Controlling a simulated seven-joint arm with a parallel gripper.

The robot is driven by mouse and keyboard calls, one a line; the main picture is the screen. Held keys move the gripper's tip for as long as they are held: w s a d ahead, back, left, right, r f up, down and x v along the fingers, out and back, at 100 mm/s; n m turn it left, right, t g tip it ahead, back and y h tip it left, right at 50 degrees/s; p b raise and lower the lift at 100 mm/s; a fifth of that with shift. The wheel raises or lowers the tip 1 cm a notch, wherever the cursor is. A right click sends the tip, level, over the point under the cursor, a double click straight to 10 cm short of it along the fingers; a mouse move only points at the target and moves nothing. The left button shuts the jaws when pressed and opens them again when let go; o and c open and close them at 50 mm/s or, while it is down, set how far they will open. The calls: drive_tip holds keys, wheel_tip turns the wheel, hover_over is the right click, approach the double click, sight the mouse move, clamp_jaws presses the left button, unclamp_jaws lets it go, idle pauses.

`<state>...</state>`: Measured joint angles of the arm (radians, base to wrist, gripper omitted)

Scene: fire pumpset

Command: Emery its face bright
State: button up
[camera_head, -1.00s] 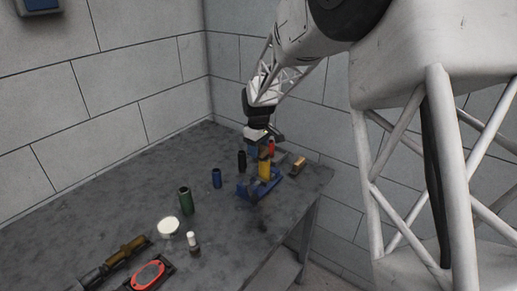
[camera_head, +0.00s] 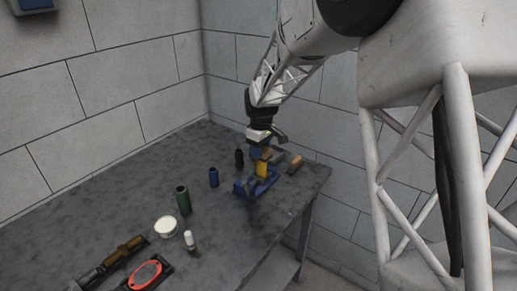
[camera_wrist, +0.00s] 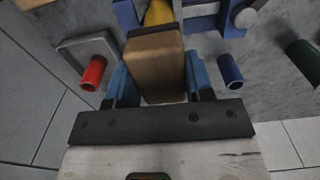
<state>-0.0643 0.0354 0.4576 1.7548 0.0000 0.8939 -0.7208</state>
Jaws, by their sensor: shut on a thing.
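My gripper (camera_wrist: 158,88) has blue fingers and is shut on a wooden block (camera_wrist: 156,62). In the head view my gripper (camera_head: 262,150) is right above a yellow cylindrical piece (camera_head: 262,170), which stands in a blue vise (camera_head: 243,188). In the wrist view the far end of the block overlaps the yellow piece (camera_wrist: 158,13), and the vise (camera_wrist: 128,14) shows at the top. The block hides most of the yellow piece there, including its upper face. I cannot tell whether block and piece touch.
A tan block (camera_head: 296,163) lies right of the vise. A red tube (camera_wrist: 92,72) shows left of my gripper in the wrist view. Black (camera_head: 239,158), blue (camera_head: 213,177) and green (camera_head: 183,200) cylinders stand to the left. A white round container (camera_head: 166,227) and a small bottle (camera_head: 189,240) stand nearer.

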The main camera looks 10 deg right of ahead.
sight(268, 151)
drive_tip(key=shift+s+d, duration=1.05)
drive_tip(key=shift+s+d, duration=0.1)
drive_tip(key=shift+s, duration=0.05)
drive_tip(key=shift+w+a, duration=0.25)
idle(0.4)
drive_tip(key=shift+w+a, duration=1.7)
drive_tip(key=shift+w, duration=0.05)
idle(0.3)
drive_tip(key=shift+r, duration=3)
drive_tip(key=shift+s+a, duration=0.1)
